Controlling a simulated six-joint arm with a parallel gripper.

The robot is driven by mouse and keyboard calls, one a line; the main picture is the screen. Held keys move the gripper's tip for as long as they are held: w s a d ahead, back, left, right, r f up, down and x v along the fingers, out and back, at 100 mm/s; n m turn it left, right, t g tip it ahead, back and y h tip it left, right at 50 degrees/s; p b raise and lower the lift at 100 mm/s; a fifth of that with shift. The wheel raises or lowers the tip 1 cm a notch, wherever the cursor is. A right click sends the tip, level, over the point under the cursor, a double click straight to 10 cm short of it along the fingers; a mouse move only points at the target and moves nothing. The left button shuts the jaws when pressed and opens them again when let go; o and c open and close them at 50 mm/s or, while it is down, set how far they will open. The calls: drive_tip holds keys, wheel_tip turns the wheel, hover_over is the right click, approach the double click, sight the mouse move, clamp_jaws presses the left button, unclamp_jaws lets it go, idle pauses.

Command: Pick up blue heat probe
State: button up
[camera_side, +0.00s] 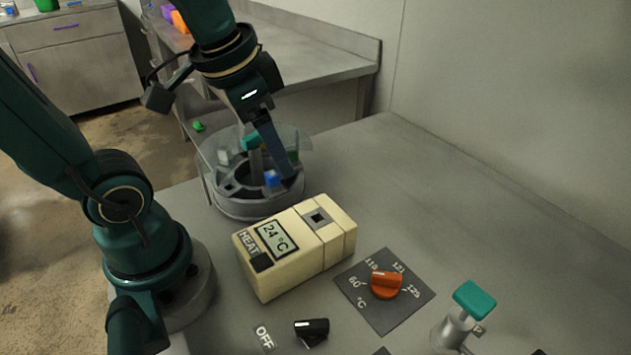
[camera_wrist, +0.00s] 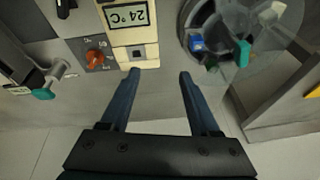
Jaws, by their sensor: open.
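The blue heat probe (camera_side: 272,178) shows as a small blue block inside a round grey vessel (camera_side: 262,209) with clear walls. In the wrist view the blue probe (camera_wrist: 197,44) lies beyond and right of my right fingertip. My gripper (camera_side: 275,155) points down over the vessel in the side view, its finger partly covering the inside. In the wrist view my gripper (camera_wrist: 159,74) has its two fingers spread with nothing between them. I cannot tell the exact height of the fingertips over the probe.
A teal handle (camera_side: 251,142) and white and green pieces are at the vessel. A cream heater box (camera_side: 295,255) reading 24 °C stands close by. An orange dial (camera_side: 386,285), a black OFF knob (camera_side: 312,329) and a teal-topped valve (camera_side: 474,300) are nearer. The bench's right side is clear.

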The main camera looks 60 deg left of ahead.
sight(272, 173)
drive_tip(key=w+a+f+g, duration=0.1)
drive_tip(key=a, duration=0.1)
drive_tip(key=w+a+f+n+g, duration=0.1)
drive_tip(key=a+f, duration=0.1)
drive_tip(key=a, duration=0.1)
drive_tip(key=a+f+g, duration=0.1)
drive_tip(key=a+f, duration=0.1)
drive_tip(key=shift+w+a+f+n+g+h, duration=0.2)
drive_tip(key=shift+w+f+n+g+h, duration=0.1)
drive_tip(key=shift+w+n+g, duration=0.1)
drive_tip(key=shift+a+f, duration=0.1)
drive_tip(key=shift+f, duration=2.5)
clamp_jaws()
